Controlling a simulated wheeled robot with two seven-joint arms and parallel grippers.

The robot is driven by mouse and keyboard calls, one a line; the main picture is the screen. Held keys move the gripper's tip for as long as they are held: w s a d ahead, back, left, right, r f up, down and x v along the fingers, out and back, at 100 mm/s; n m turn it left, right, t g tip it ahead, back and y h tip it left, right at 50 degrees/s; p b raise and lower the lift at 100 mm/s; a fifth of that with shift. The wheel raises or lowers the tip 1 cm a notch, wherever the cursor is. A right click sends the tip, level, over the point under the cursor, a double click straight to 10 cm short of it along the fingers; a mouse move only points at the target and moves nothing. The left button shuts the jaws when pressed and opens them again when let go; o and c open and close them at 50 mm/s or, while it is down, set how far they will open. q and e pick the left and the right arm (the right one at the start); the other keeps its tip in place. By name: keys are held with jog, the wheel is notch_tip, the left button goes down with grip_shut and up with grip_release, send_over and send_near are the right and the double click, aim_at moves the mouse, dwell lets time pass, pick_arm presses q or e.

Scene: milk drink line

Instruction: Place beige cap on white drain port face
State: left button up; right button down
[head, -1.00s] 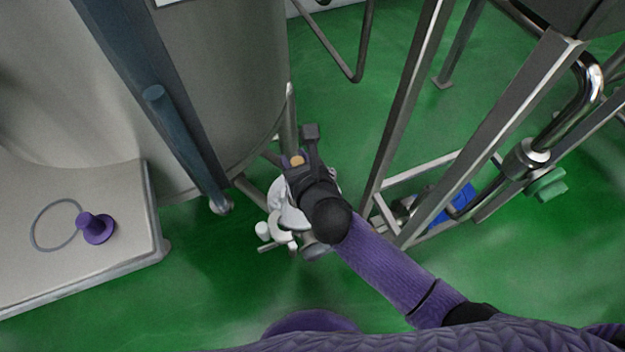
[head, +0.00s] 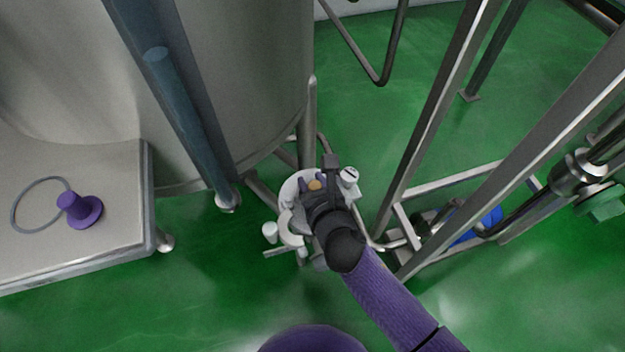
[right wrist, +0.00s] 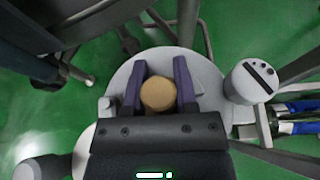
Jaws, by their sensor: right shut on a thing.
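The beige cap (right wrist: 158,94) is a small round piece between the two purple fingers of my right gripper (right wrist: 160,85) in the right wrist view. The cap also shows in the head view (head: 314,184), at the tip of my right gripper (head: 313,183). My right gripper is shut on it. Below the gripper is a round white body (right wrist: 206,72), with a white cylinder (right wrist: 251,81) that has a dark slot on its top at the right. I cannot tell which part is the drain port face. Any contact between cap and white body is unclear. My left gripper is not in view.
A large steel tank (head: 230,80) and a slanted blue-grey post (head: 185,120) stand at the left. A metal frame (head: 425,120) stands close at the right. A grey platform (head: 110,200) holds a purple knob-like piece (head: 80,209) and a grey ring (head: 22,205).

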aim_at(316, 187)
jog(key=shift+c, duration=2)
grip_release()
jog(key=shift+s+f, duration=0.1)
jog(key=shift+f, duration=0.15)
jog(key=shift+r, duration=0.3)
jog(key=s+r+p, duration=0.2)
jog(key=shift+d+p, duration=0.35)
jog(key=shift+d, duration=0.05)
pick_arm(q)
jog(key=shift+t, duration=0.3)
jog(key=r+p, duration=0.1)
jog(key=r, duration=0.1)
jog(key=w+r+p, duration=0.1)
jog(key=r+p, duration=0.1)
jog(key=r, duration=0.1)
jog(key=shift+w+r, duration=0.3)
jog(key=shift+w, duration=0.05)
pick_arm(e)
jog(key=v, duration=0.9)
jog(key=shift+s, duration=0.2)
